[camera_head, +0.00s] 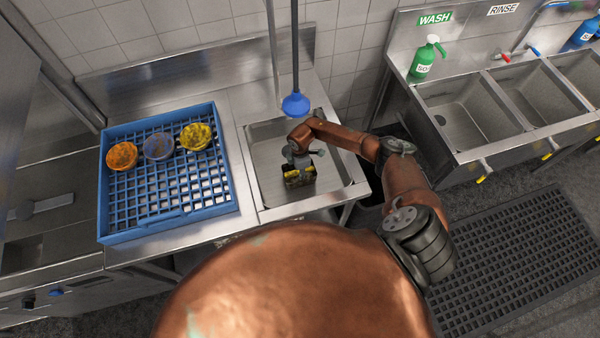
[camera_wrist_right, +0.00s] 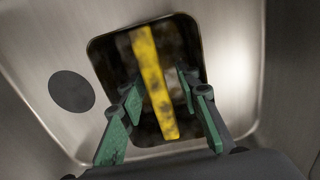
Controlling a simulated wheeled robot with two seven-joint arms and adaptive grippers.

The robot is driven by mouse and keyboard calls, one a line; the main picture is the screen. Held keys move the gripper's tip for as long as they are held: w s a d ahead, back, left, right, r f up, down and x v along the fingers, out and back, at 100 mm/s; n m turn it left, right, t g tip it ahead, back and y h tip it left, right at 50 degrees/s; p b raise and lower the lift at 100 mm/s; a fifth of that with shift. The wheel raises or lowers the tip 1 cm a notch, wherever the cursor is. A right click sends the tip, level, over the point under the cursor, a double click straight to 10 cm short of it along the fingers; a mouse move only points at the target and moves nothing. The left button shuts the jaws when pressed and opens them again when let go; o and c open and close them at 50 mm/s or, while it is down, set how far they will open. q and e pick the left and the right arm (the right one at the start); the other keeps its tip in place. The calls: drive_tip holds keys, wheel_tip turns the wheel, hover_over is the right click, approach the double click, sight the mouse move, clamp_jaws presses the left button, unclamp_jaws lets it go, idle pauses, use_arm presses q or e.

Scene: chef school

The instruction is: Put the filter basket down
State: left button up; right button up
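The filter basket (camera_head: 299,182) is a dark box with a yellow bar across its top, low in the metal sink basin. In the right wrist view its yellow bar (camera_wrist_right: 155,85) runs across a dark, rounded-square opening with a mottled inside. My right gripper (camera_head: 299,163) is right above the basket. In the right wrist view its green-padded fingers (camera_wrist_right: 158,88) stand apart on both sides of the bar, with a narrow gap showing on each side. The basket's underside is hidden. My left gripper is in neither view.
A blue rack (camera_head: 168,228) with several dirty bowls stands left of the basin (camera_head: 264,214). A blue-ended hanging hose (camera_head: 295,104) is behind my right arm. Wash and rinse sinks (camera_head: 463,108) with a green bottle (camera_head: 425,62) are at the right.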

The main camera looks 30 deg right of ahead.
drive_tip(key=shift+w, duration=0.1)
drive_tip(key=shift+r, duration=3.95)
